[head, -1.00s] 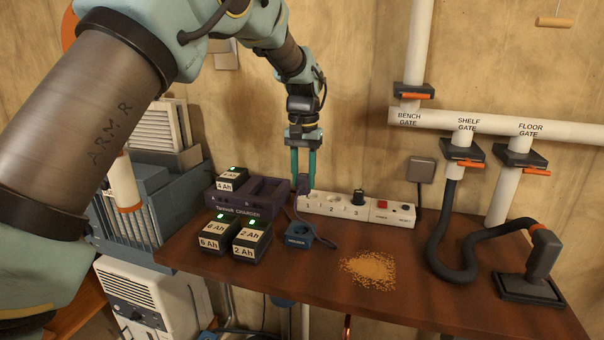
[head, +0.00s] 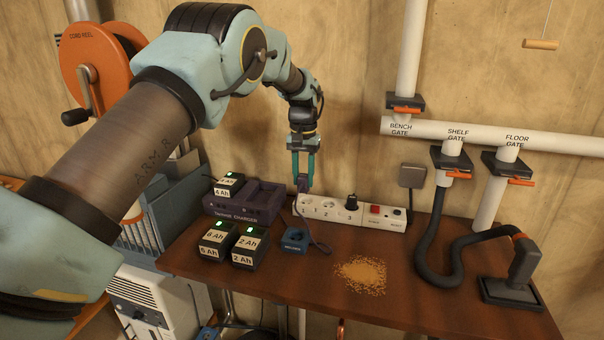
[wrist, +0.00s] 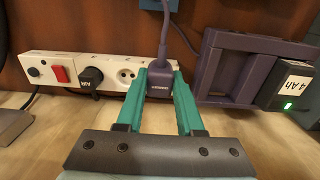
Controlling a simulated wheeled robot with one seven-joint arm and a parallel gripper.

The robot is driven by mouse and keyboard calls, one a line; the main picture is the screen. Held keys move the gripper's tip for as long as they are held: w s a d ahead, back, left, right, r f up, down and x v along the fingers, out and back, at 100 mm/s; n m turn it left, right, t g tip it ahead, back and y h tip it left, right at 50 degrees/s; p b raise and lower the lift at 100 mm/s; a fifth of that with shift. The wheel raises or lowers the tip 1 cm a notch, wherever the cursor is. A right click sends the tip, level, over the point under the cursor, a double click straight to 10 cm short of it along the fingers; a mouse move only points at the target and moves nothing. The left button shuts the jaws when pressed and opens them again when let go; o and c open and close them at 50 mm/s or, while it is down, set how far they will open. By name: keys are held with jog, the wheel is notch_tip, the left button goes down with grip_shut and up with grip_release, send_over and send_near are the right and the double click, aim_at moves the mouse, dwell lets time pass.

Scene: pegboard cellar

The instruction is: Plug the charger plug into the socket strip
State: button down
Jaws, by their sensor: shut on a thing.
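My gripper (head: 302,188) is shut on a dark purple charger plug (wrist: 161,82), with a teal finger on each side of it. The plug (head: 302,184) is at the left end of the white socket strip (head: 331,208), around socket 1. In the wrist view the strip (wrist: 112,64) runs left from the plug. I cannot tell whether the plug touches the strip or is above it; its lower end is hidden. A purple cord (wrist: 186,32) leads from the plug. The purple charger (head: 262,204) stands left of the strip, with a 4 Ah battery (head: 228,185) in it.
A black plug (head: 351,202) fills socket 3, beside a red switch (head: 375,210). A small blue box (head: 294,240) lies in front of the strip. Two batteries (head: 250,247) stand before the charger. Sawdust (head: 361,272) and a hose tool (head: 519,270) are farther right.

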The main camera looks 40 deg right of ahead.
aim_at(306, 191)
jog(key=shift+w+d+f+p, duration=0.15)
jog(key=shift+w+d+p, duration=0.7)
jog(key=shift+d, duration=0.25)
jog(key=shift+w+d+f+p, duration=0.15)
jog(key=shift+w+d+p, duration=0.7)
jog(key=shift+d, duration=0.2)
jog(key=shift+f, duration=0.15)
jog(key=shift+f+b, duration=0.65)
jog(key=shift+f, duration=0.7)
jog(key=shift+f+b, duration=1)
jog(key=shift+f, duration=1.25)
dwell(2.1)
